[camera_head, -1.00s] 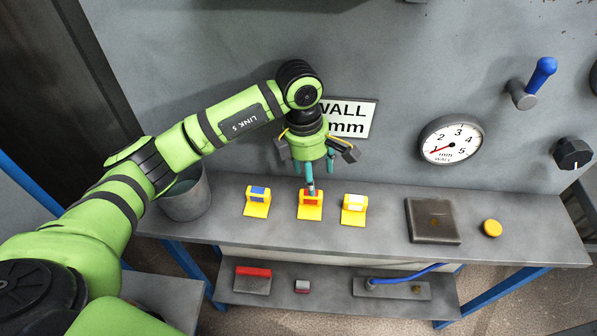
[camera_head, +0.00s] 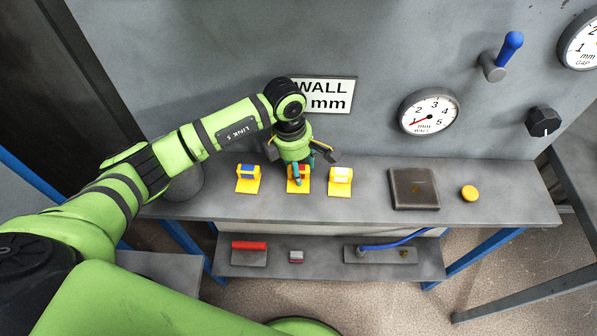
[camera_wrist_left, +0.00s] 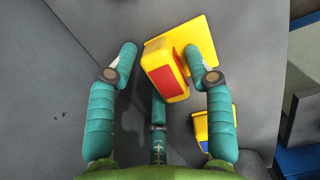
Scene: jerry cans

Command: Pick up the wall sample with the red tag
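The wall sample with the red tag (camera_head: 304,186) is a yellow angled piece on the bench, the middle one of three. In the left wrist view its yellow body and red tag (camera_wrist_left: 172,86) show between my spread teal fingers. My left gripper (camera_head: 298,178) is over it from above and partly hides it in the head view. In the wrist view the left gripper (camera_wrist_left: 163,65) is open: the left finger stands clear of the sample, and the right finger is close beside it; I cannot tell if it touches. My right gripper is not in view.
A blue-tagged sample (camera_head: 248,185) stands to the left and a white-tagged one (camera_head: 340,188) to the right. A grey bucket (camera_head: 186,186) is at the bench's left end. A dark square plate (camera_head: 414,194) and yellow button (camera_head: 469,193) are right. The wall rises behind.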

